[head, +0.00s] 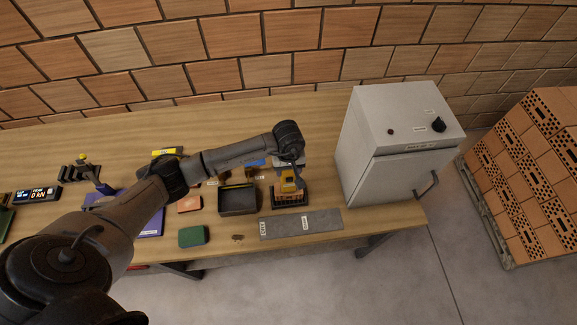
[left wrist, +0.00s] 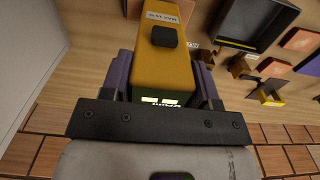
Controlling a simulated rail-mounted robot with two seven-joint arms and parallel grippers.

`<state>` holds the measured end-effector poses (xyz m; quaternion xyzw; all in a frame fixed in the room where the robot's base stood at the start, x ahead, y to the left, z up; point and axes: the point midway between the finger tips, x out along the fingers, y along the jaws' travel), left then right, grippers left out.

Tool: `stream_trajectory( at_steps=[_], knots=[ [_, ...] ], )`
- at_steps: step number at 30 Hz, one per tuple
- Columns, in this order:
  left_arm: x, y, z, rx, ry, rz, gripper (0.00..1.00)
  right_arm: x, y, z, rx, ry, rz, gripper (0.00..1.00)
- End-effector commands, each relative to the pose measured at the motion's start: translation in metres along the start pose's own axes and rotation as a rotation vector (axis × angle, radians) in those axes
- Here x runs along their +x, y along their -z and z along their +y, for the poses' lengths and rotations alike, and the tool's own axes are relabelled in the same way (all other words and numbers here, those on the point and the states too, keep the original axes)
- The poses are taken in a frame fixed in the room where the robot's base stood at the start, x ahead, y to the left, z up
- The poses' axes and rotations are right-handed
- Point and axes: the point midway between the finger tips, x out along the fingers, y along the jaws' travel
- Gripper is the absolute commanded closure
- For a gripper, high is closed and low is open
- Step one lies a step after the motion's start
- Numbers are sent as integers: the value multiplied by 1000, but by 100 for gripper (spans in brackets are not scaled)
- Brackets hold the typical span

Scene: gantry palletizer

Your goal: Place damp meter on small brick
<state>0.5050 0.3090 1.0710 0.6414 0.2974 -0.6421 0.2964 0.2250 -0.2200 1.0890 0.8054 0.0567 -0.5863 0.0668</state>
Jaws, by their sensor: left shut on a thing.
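My left gripper (head: 289,178) is shut on the yellow damp meter (head: 288,186), over the right part of the bench. In the left wrist view the damp meter (left wrist: 166,55) sits between the fingers, with a black button and a lit display near the palm. Directly below it in the head view is a small orange brick (head: 291,199) on a black rack (head: 290,206). The meter and gripper hide part of the brick. I cannot tell whether the meter touches it. My right gripper is not in view.
A white cabinet (head: 385,135) stands close on the right. A grey labelled strip (head: 300,224) lies in front, and a dark open tray (head: 238,200) is just left. A green block (head: 193,236) and an orange piece (head: 189,203) lie farther left. A brick pallet (head: 530,170) stands on the floor.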

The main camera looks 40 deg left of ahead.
Motion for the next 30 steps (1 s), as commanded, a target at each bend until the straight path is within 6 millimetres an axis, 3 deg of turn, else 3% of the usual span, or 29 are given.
stream_trajectory(
  at_steps=[13,14,21,30],
  knots=[
    [5,1,0,0,-1,1,87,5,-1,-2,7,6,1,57],
    [4,0,0,0,-1,1,42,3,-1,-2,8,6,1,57],
    [4,0,0,0,-1,0,19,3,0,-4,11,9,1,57],
    [0,0,0,0,-1,0,19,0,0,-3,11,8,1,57]
  ],
)
